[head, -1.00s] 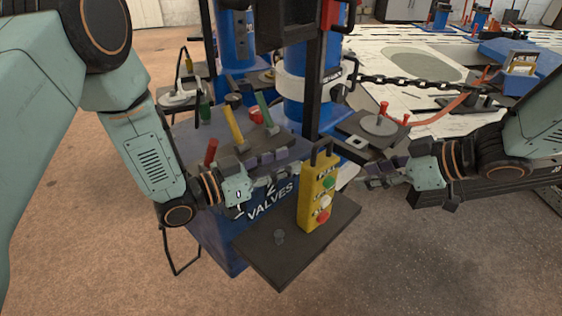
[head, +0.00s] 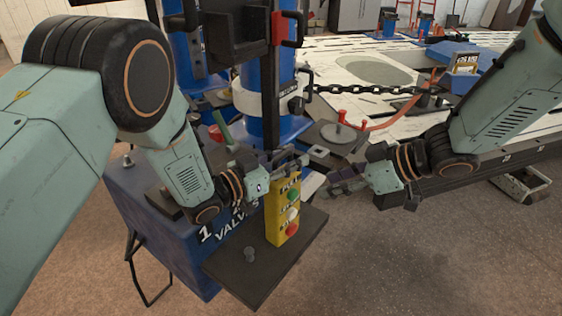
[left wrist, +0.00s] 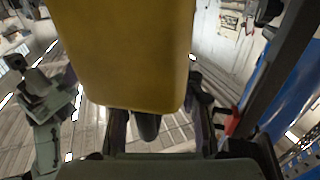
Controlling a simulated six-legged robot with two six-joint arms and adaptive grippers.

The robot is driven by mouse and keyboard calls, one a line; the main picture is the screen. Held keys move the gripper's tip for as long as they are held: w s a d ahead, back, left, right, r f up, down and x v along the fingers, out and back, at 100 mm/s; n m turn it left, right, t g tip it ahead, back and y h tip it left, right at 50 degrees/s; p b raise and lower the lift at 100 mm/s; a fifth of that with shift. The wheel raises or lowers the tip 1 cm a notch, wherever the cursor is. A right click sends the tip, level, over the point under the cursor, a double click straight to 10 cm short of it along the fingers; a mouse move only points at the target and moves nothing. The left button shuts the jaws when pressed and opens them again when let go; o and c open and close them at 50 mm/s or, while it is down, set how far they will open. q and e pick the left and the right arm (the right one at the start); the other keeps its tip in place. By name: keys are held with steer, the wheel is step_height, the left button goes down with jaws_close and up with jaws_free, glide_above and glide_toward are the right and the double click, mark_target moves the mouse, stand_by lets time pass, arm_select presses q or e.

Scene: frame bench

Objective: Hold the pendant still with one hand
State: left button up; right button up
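The pendant (head: 283,212) is a yellow box with green, white and red buttons. It stands upright on a dark plate (head: 265,262) in front of the blue valves box (head: 165,225). My left gripper (head: 287,162) is at the pendant's top, where its fingers hide the black handle. In the left wrist view the yellow body (left wrist: 125,50) fills the upper middle, and the two dark fingers (left wrist: 160,130) stand apart with a black part between them. I see no firm grip. My right gripper (head: 335,180) is to the right of the pendant, fingers apart and empty, not touching it.
A black post (head: 269,100) and a blue column (head: 288,80) rise behind the pendant. A chain (head: 365,89) runs right from the column. A dark plate with a round disc (head: 338,133) lies behind my right gripper. The floor in front is clear.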

arm_select(q)
jaws_close()
stand_by(0.4)
stand_by(1.2)
